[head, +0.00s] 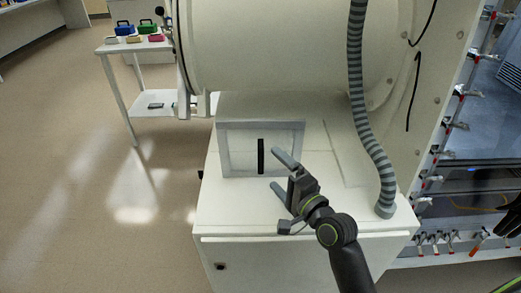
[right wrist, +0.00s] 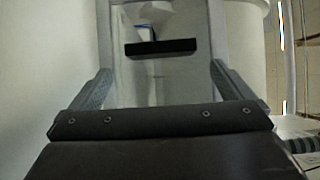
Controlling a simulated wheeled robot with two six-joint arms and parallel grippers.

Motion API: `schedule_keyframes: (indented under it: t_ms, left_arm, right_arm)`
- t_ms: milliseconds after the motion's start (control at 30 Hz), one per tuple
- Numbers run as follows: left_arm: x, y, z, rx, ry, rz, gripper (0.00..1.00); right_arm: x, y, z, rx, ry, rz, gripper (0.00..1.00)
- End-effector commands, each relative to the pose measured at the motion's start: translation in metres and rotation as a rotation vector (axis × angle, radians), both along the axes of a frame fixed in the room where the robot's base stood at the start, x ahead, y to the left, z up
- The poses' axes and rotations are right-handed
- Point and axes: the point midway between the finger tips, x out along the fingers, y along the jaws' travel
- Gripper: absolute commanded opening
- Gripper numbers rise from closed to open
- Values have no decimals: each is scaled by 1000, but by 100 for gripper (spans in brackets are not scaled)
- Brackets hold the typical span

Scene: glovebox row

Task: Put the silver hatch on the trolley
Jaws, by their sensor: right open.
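The silver hatch (head: 238,143) is a square grey panel with a dark upright handle (head: 261,156). It stands upright at the front of a pale box under the large cylinder. My right gripper (head: 282,174) is open and empty, just right of the handle, its fingers pointing toward the hatch. In the right wrist view the hatch (right wrist: 185,72) fills the middle, and its black handle (right wrist: 160,47) lies ahead, between the lines of the open fingers. A white two-level stand (head: 115,49), which looks like the trolley, is at the upper left.
Several coloured boxes, including a green one (head: 147,27), occupy the stand's top, and dark flat items lie on its lower shelf. A ribbed grey hose (head: 357,95) comes down right of my gripper. A rack of clamps (head: 450,135) is at the right. The left floor is clear.

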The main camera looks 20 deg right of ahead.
Motion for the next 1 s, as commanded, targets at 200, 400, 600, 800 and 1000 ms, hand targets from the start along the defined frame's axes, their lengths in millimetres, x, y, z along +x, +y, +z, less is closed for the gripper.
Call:
schedule_keyframes:
  t_ms: [200, 400, 600, 800, 1000]
  left_arm:
    - [5, 0, 5, 1, -9, -2, 36]
    - [-2, 1, 8, 1, 1, 0, 36]
    - [-4, 2, 8, 3, 5, 1, 36]
    - [-5, 2, 8, 3, 6, 1, 36]
    - [-5, 2, 8, 3, 6, 1, 36]
  right_arm:
    - [18, 7, 3, 2, -1, 1, 100]
    - [44, 16, 2, 0, -1, 0, 100]
    - [52, 18, 1, 0, 0, 0, 100]
    - [52, 18, 1, 0, 0, -1, 93]
    - [52, 18, 1, 0, 0, -1, 67]
